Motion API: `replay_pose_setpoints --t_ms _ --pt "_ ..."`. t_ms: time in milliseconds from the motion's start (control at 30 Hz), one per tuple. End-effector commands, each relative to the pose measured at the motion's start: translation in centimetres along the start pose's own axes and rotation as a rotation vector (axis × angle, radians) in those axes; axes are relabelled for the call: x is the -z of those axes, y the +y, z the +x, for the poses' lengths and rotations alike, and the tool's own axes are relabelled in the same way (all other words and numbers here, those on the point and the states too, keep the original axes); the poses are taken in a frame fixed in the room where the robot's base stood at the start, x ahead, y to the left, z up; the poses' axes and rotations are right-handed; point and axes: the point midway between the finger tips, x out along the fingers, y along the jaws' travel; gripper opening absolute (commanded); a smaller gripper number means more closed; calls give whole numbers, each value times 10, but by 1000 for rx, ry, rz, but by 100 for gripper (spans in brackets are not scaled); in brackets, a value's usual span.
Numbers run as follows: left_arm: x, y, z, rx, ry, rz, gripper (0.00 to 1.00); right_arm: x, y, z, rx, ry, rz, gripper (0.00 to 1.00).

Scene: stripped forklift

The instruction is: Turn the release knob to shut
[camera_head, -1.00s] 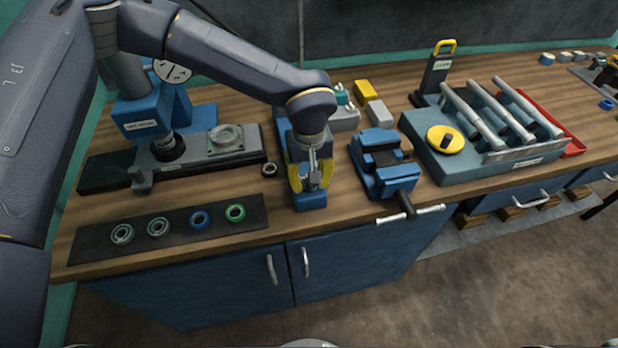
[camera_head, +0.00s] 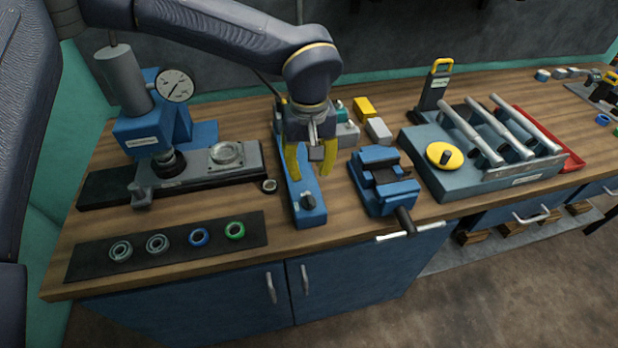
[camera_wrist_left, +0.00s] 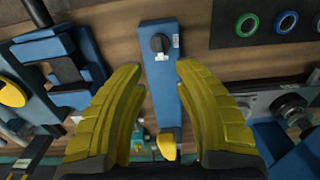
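The release knob (camera_head: 307,202) is a small black knob on top of the near end of a long blue pump body (camera_head: 312,220). My left gripper (camera_head: 309,177) has two yellow fingers, spread apart and empty, above the pump body and behind the knob, not touching it. In the left wrist view the knob (camera_wrist_left: 159,43) shows beyond the gap between the open fingertips (camera_wrist_left: 160,68), with small white labels beside it. I cannot tell from its turn whether the valve is shut. My right gripper is not in view.
A blue vise (camera_head: 384,183) stands close right of the pump. A press with a gauge (camera_head: 174,85) is at the left, and a dark mat (camera_head: 180,252) with rings lies front left. A blue fixture with a yellow disc (camera_head: 444,156) is further right.

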Motion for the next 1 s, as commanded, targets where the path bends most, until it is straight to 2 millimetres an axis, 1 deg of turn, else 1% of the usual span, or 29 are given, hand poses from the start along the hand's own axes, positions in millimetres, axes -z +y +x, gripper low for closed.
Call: replay_pose_setpoints --t_ms 100,233,767,867,967,1000 --pt "0 0 -10 -1 0 0 31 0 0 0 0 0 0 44" --pt "0 0 -16 0 0 1 31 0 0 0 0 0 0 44" --pt "-1 2 -19 -9 -6 -3 31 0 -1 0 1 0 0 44" --pt "-6 14 -30 -63 -38 -22 31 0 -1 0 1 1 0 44" --pt "-14 38 -58 -174 -108 -65 31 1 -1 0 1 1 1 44" --pt "-18 49 -74 -233 -146 -86 31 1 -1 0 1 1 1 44"
